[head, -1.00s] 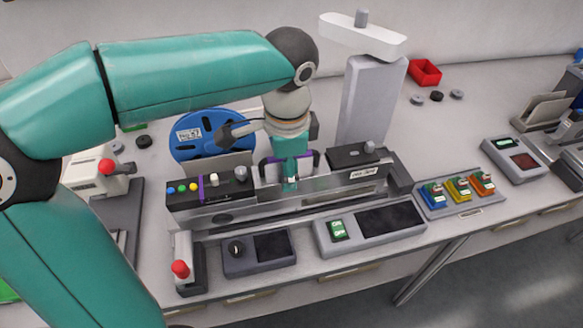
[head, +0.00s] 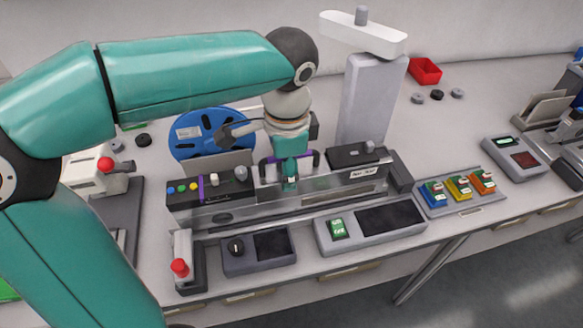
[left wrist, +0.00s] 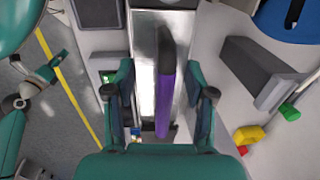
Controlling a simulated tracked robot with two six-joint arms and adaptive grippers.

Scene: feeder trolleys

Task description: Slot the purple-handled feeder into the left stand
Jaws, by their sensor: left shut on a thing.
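My left gripper (head: 290,180) reaches down from above and is shut on the purple handle (head: 316,158). In the left wrist view the handle (left wrist: 165,100) runs lengthwise between the fingers (left wrist: 160,93). The purple-handled feeder (head: 290,200) is a long, flat metal body with a pale label at its right end; my gripper covers its middle. It lies along the unit with coloured buttons (head: 182,188) and a purple stripe at its left end. I cannot tell whether it is fully seated there.
A blue reel (head: 200,122) stands behind. A grey column (head: 368,95) rises at the back right. Control boxes (head: 255,252) (head: 375,228) and a red-topped lever (head: 181,267) line the front. Coloured switches (head: 460,188) sit to the right.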

